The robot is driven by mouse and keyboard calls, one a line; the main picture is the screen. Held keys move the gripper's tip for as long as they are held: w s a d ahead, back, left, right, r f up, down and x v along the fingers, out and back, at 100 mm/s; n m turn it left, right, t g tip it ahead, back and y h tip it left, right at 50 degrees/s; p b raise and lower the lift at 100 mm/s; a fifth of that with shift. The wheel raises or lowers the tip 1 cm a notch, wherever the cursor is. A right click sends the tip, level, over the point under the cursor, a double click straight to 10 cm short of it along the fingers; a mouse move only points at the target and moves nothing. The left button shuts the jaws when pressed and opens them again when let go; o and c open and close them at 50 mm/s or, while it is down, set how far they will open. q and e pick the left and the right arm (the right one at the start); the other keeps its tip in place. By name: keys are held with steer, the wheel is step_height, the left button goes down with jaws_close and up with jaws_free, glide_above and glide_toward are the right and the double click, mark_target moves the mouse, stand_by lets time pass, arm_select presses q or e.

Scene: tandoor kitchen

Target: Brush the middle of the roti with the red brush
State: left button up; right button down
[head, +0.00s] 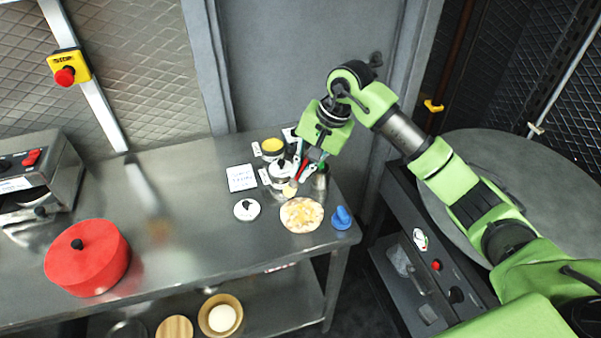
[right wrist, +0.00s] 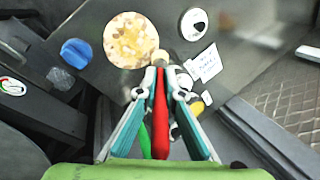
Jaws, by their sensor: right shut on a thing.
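The roti (head: 301,214), a pale disc with orange-brown patches, lies on the steel table near its right end; it also shows at the top of the right wrist view (right wrist: 131,40). My right gripper (head: 311,158) is shut on the red brush (right wrist: 160,112), whose handle runs between the fingers. The brush's pale head (head: 290,188) points down, just above and left of the roti's far edge in the head view. In the right wrist view the tip lies near the roti's lower right edge; whether it touches anything is unclear. My left gripper is not in view.
A blue object (head: 341,217) stands right of the roti. A white round dish with a black mark (head: 247,209) lies to its left, with a white card (head: 241,178) behind. Jars, including a yellow-topped one (head: 272,147), crowd behind the brush. A red lidded pot (head: 87,258) stands far left.

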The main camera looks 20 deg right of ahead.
steer(key=shift+w+r+p, duration=0.2)
steer(key=shift+r+p, duration=0.1)
steer(key=shift+r, duration=1.3)
